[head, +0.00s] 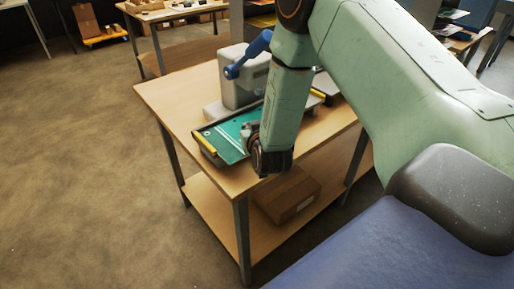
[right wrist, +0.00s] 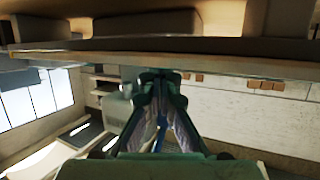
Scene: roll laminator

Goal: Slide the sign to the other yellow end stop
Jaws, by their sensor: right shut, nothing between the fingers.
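The teal sign (head: 232,131) lies flat on the bed of the laminator, with one end close to the near-left yellow end stop (head: 206,143). A second yellow piece (head: 317,93), probably the other end stop, shows just right of my right forearm. The grey laminator (head: 238,82) has a blue crank handle (head: 247,56). My right gripper (head: 252,140) is low at the sign's near right edge; I cannot tell whether it touches the sign. Its fingers are together and empty in the right wrist view (right wrist: 161,76). My right arm hides the middle of the bed. My left gripper is not in view.
The laminator stands on a wooden table (head: 165,93) with a lower shelf holding a cardboard box (head: 287,196). More tables with objects (head: 180,10) stand at the back. The floor on the left is clear.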

